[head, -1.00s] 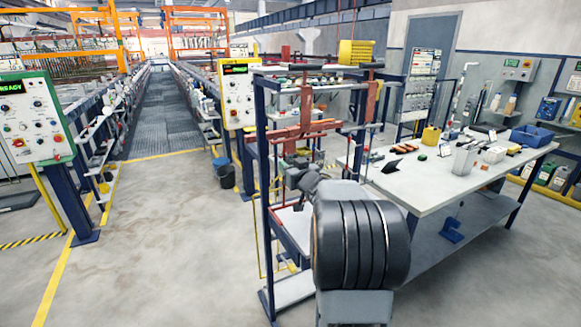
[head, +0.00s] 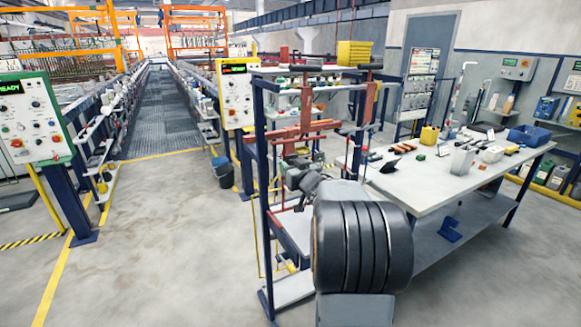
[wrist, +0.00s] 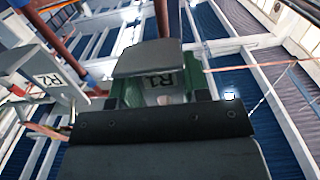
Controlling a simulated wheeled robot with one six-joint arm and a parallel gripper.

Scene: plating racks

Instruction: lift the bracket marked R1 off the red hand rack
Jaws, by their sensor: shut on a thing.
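The red hand rack (head: 306,108) hangs on the blue frame in the middle of the head view. Its red post (wrist: 161,18) shows at the top of the wrist view. In the head view my gripper (head: 291,160) is at the lower part of the red rack, and the bracket is too small to make out. I cannot tell whether the bracket still touches the rack.
A bracket marked R2 (wrist: 50,80) is close by on the left in the wrist view. The blue frame (head: 264,200) stands around my gripper. A white worktable (head: 440,185) with several small items is on the right. The floor at left (head: 160,240) is clear.

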